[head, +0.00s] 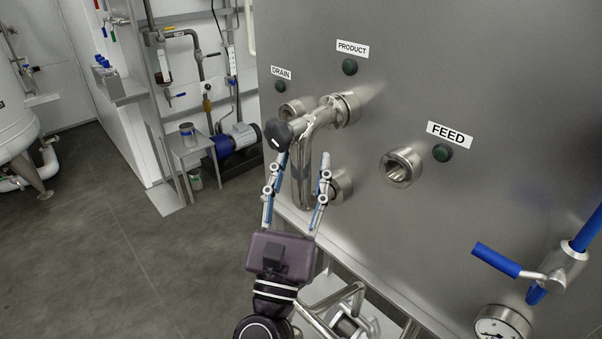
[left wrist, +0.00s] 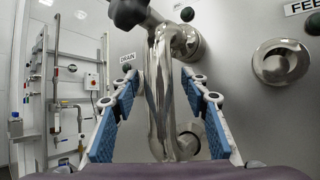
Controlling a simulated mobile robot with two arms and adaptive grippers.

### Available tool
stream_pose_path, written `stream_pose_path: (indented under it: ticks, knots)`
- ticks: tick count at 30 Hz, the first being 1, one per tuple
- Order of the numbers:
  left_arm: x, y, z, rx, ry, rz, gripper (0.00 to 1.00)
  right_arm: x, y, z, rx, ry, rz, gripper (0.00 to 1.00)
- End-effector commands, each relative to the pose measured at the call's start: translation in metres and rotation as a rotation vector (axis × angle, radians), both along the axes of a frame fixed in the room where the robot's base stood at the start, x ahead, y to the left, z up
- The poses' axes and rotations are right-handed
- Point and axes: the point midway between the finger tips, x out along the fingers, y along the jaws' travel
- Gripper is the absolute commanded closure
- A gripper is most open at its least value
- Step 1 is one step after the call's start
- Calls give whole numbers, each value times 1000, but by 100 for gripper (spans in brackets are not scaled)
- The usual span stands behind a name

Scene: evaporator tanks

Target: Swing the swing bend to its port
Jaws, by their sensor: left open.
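The swing bend (head: 303,170) is a shiny U-shaped steel pipe on the tank face, with a black knob (head: 278,134) near its top. Its upper part meets a fitting (head: 346,107) below the PRODUCT label. A lower fitting (head: 341,186) is partly hidden behind it. My left gripper (head: 304,165) is open, its fingers on either side of the bend's pipe. In the left wrist view, the bend (left wrist: 160,100) stands between the open fingers (left wrist: 160,85); I cannot tell whether they touch it. The FEED port (head: 401,166) is an empty steel ring. My right gripper is not in view.
DRAIN (head: 281,73), PRODUCT (head: 352,49) and FEED (head: 451,134) labels sit by dark green buttons. A blue-handled valve (head: 497,260) and a gauge (head: 503,323) are at lower right. A pump (head: 236,141) and pipework stand behind. The floor at left is clear.

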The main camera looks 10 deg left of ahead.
Motion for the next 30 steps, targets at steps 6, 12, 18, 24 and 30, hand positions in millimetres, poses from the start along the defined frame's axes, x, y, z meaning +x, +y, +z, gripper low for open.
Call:
stream_pose_path:
  ticks: [6, 12, 18, 24, 30]
  knots:
    - [-16, 1, -12, 4, 4, 0, 58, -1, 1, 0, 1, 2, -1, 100]
    - [-52, 3, -35, 5, 7, -2, 58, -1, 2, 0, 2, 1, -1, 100]
    - [-84, 5, -53, 4, 3, -4, 58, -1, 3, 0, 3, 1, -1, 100]
    - [-100, 7, -63, 2, 2, -3, 58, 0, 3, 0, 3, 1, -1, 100]
    - [-102, 7, -64, 0, 1, -2, 58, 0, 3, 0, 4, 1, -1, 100]
